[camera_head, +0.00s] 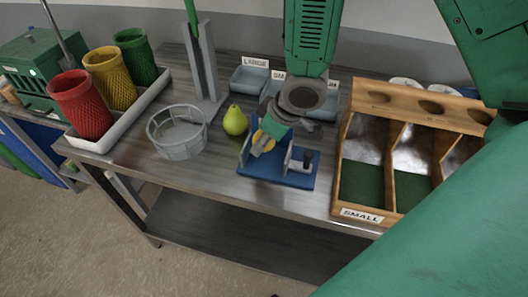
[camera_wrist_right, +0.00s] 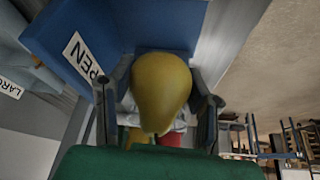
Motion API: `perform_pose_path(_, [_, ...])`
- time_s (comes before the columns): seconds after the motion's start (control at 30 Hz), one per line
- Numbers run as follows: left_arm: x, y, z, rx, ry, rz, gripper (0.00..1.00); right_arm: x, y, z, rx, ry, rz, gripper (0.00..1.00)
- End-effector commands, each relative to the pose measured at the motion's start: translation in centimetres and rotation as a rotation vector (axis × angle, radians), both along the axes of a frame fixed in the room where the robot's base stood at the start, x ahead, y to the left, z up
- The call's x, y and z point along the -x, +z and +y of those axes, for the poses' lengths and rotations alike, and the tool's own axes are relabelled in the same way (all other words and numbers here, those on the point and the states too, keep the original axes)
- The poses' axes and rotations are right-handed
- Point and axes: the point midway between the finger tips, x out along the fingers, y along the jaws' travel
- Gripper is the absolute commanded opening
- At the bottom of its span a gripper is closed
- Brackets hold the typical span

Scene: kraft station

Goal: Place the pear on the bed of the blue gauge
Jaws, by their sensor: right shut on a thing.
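My right gripper (camera_head: 262,140) comes down from the top over the blue gauge (camera_head: 270,174). It is shut on a yellow pear (camera_head: 257,136), mostly hidden by the gripper in the head view. In the right wrist view the pear (camera_wrist_right: 160,88) sits between both fingers, with the gauge's blue surface (camera_wrist_right: 165,25) behind it. I cannot tell whether the pear touches the gauge. The gauge has an upright blue plate at its left and a grey block with a black knob at its right. A second, green-yellow pear (camera_head: 235,121) stands on the table left of the gauge. My left gripper is not in view.
A round grey basket (camera_head: 178,135) stands left of the green pear. Red, yellow and green cups stand in a white tray (camera_head: 135,117) farther left. A wooden sorter (camera_head: 361,208) labelled SMALL is close on the right. Grey-blue bins (camera_head: 250,80) and a grey post (camera_head: 205,65) stand behind.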

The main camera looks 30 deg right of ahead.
Motion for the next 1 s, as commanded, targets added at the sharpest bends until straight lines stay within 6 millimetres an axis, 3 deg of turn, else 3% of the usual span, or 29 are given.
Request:
perform_pose_path(0.4, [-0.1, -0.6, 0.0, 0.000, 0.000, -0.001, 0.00, -0.1, -5.7, -1.2, -0.011, -0.003, 0.002, 0.13])
perform_pose_path(0.97, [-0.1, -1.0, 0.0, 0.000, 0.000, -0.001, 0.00, -0.2, -6.9, -0.6, -0.010, -0.002, 0.002, 0.14])
perform_pose_path(1.0, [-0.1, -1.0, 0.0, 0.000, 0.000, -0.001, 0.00, -0.2, -7.0, -0.6, -0.011, -0.002, 0.002, 0.09])
